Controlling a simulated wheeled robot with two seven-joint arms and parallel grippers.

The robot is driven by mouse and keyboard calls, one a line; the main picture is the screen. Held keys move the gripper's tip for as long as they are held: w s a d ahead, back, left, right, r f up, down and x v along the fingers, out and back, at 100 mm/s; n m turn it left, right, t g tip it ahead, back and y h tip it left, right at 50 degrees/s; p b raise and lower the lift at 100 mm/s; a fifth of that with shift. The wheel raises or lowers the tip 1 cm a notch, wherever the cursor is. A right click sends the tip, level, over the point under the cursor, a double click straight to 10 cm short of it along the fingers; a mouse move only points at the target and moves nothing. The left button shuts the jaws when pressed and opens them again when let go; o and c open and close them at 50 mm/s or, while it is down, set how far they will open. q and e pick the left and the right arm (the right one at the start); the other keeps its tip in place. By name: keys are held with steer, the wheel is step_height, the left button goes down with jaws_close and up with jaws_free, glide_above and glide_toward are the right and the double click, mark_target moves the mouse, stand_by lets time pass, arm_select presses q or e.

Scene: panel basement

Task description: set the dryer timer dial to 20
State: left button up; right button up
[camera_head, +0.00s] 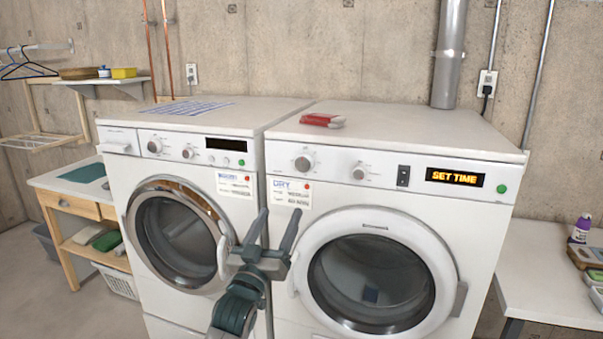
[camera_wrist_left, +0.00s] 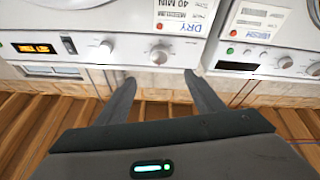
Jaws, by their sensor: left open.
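The dryer (camera_head: 480,225) is the right-hand white machine, and its amber display (camera_head: 455,177) reads SET TIME. It has a larger round dial (camera_head: 303,163) at the panel's left and a smaller knob (camera_head: 359,172) to its right. Which setting each points to is too small to tell. My left gripper (camera_head: 279,213) is open and empty, below and left of the larger dial, in front of the gap between the machines. In the left wrist view, the panel appears upside down; the larger dial (camera_wrist_left: 160,55) lies beyond the open fingers (camera_wrist_left: 160,78), apart from them. My right gripper is out of view.
A DRY note (camera_head: 292,193) is on the dryer front below the larger dial. The washer (camera_head: 250,118) stands close on the left. The dryer's round door (camera_head: 440,262) is shut. A red item (camera_head: 322,120) lies on top. A white table (camera_head: 550,270) stands at the right.

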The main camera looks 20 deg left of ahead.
arm_select(q)
steer(key=p, duration=0.5)
glide_toward(303, 167)
steer(key=x, duration=0.6)
steer(key=shift+a+r, duration=0.1)
steer(key=shift+r, duration=0.1)
steer(key=shift+w+r+p, duration=0.2)
steer(key=shift+w+p, duration=0.15)
steer(key=shift+w, duration=0.65)
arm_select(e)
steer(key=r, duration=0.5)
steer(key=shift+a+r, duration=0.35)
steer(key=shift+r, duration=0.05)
arm_select(q)
steer(key=shift+c, duration=0.6)
steer(key=c, duration=0.9)
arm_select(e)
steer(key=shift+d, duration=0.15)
